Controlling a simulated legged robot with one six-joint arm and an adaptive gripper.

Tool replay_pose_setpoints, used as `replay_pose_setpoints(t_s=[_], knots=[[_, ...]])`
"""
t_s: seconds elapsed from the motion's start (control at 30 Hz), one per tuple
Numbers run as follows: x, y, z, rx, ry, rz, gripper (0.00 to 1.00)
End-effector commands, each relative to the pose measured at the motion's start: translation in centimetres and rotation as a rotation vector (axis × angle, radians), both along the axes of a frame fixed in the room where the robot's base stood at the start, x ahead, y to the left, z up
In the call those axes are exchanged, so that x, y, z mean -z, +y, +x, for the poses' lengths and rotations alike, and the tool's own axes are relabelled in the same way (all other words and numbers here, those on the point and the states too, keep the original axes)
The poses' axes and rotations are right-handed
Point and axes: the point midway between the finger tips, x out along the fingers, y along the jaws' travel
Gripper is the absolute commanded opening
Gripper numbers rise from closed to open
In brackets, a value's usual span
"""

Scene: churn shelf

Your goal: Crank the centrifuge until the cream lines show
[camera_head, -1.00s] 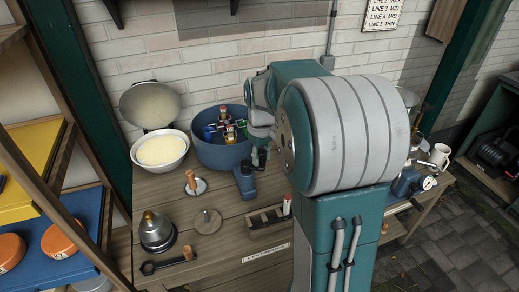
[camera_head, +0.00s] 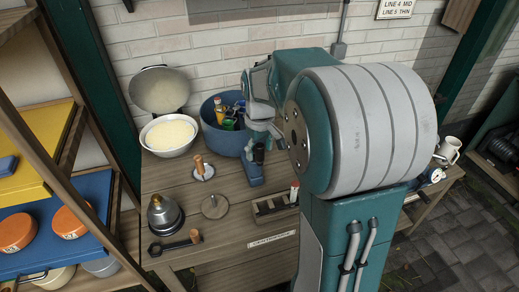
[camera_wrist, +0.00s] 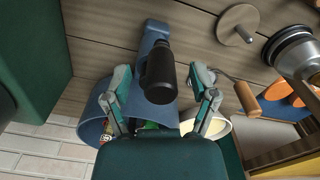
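The centrifuge is a round blue tub (camera_head: 212,137) on the bench, with colourful tubes (camera_head: 232,118) inside, partly hidden by my arm. In front of it stands a blue housing (camera_head: 249,174) with a black grip (camera_head: 259,153). My gripper (camera_wrist: 163,78) is open in the wrist view, one finger on each side of the black grip (camera_wrist: 160,75), with gaps visible. The tub's wall (camera_wrist: 93,118) shows beyond the fingers. Cream lines cannot be made out.
A bowl of pale yellow stuff (camera_head: 170,133) stands left of the tub. A wooden-handled disc (camera_head: 202,169), a round disc (camera_head: 214,207), a metal bell-shaped object (camera_head: 163,214), a wrench-like tool (camera_head: 174,244) and a slotted rack (camera_head: 272,207) lie in front. Shelves (camera_head: 62,190) stand left.

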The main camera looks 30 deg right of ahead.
Motion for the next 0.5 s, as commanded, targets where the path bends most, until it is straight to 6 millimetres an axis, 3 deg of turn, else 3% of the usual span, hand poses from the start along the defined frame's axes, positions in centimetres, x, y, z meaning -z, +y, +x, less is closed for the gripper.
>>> replay_pose_setpoints(t_s=[0.5], knots=[[-0.28, 0.00, 0.01, 0.000, 0.000, 0.000, 0.76]])
